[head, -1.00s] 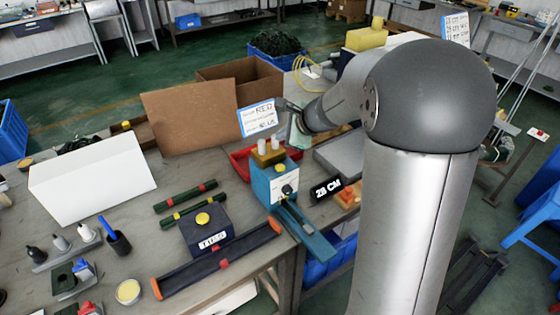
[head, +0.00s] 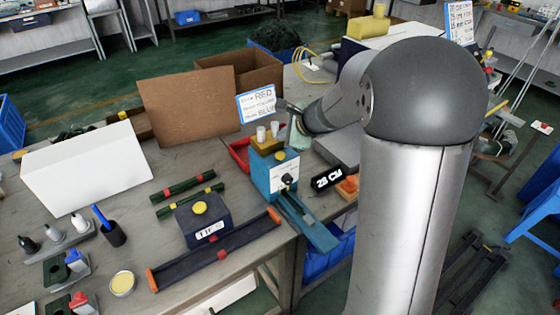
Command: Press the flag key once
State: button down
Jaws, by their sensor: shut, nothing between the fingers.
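No key is clearly marked as a flag key in this view. A dark box (head: 207,226) with a round yellow button (head: 200,208) and a white label sits on the table, its lettering hard to read. To its right, a black display (head: 327,181) reading "28 CM" stands beside a small orange block (head: 348,186). My gripper (head: 284,104) is small and partly hidden at the end of my arm, behind the blue machine (head: 275,172) and beside the written sign (head: 257,103). It is shut and appears empty, apart from the button and block.
A dark bar with orange ends (head: 218,252) lies in front of the dark box. Two dark green rods (head: 188,187) lie behind it. A white panel (head: 88,170), cardboard box (head: 240,72) and red tray (head: 240,154) stand around. Small bottles (head: 55,232) are at left.

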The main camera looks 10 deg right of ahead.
jog(key=shift+f+b, duration=1.3)
jog(key=shift+f, duration=0.55)
dwell(0.5)
jog(key=shift+f+b, duration=0.4)
jog(key=shift+b, duration=0.1)
jog(key=shift+f+b, duration=0.4)
jog(key=shift+b, duration=0.05)
dwell(0.5)
jog(key=shift+r+p, duration=0.7)
jog(key=shift+r, duration=0.15)
notch_tip(320, 180, up, 5)
jog(key=p, duration=0.4)
